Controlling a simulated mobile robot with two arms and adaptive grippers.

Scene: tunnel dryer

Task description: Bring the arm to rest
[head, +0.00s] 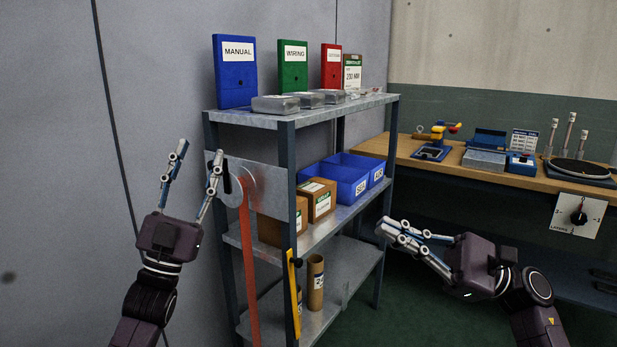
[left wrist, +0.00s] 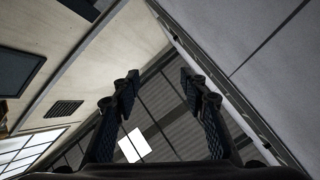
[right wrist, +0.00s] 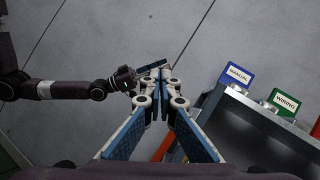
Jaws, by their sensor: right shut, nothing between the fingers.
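My left gripper (head: 197,180) points up in front of the grey wall, left of the shelf unit. Its two fingers are spread apart with nothing between them, and the left wrist view shows the same gap (left wrist: 160,90) against the ceiling. My right gripper (head: 392,232) points left, in front of the shelf unit's right side and below bench height. Its fingers are together and empty, and the right wrist view shows the tips (right wrist: 162,78) meeting. My left arm (right wrist: 70,90) also shows in the right wrist view.
The metal shelf unit (head: 330,110) holds blue, green and red binders on top, with blue bins (head: 345,180) and cartons below. A red strap (head: 249,270) hangs from its left end plate. A wooden workbench (head: 460,165) with several devices stands at the right, behind my right arm.

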